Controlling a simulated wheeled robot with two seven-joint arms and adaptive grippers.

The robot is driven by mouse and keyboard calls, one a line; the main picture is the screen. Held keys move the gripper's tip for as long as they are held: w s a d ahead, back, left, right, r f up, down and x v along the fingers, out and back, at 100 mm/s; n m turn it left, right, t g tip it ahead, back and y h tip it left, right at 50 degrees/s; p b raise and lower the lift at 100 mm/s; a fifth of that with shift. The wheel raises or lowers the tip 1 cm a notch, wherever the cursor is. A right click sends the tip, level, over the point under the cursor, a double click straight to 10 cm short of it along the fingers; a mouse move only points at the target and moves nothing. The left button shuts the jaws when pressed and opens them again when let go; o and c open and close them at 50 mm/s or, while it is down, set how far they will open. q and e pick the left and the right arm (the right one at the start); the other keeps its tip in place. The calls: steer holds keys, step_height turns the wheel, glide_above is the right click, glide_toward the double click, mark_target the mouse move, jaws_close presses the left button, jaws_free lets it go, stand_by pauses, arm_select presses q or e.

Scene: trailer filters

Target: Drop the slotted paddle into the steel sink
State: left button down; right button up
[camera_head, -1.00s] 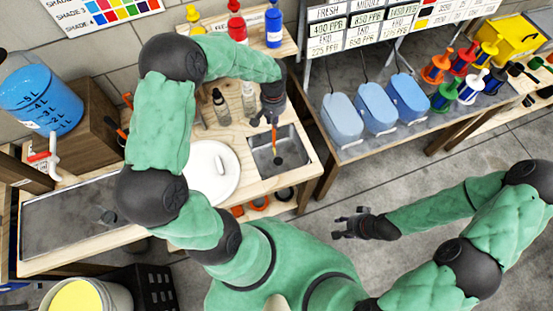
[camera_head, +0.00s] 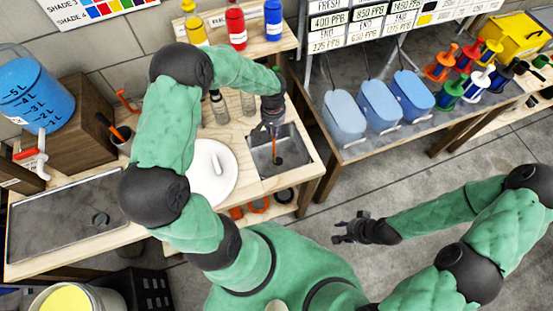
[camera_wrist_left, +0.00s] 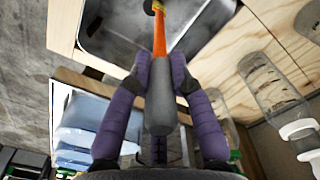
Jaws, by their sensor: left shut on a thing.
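My left gripper (camera_head: 272,128) is shut on the grey handle of the paddle (camera_wrist_left: 161,95). The paddle has an orange shaft, which also shows in the head view (camera_head: 274,147). It points down over the small steel sink (camera_head: 293,142) at the right end of the wooden counter. In the left wrist view the sink (camera_wrist_left: 112,35) lies beyond the fingers, and the shaft reaches over it. A dark round patch is at the shaft's far end; I cannot tell whether it is the paddle's head or the drain. My right gripper (camera_head: 343,232) is open and empty above the floor.
A white round lid (camera_head: 210,178) lies left of the sink. Clear bottles (camera_head: 220,108) stand behind it. Blue-lidded units (camera_head: 345,118) stand on the right table.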

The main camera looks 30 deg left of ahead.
arm_select(q)
steer(key=c, duration=1)
jaws_free()
steer(key=shift+c, duration=0.2)
step_height(320, 180, up, 12)
steer(key=shift+f, duration=0.1)
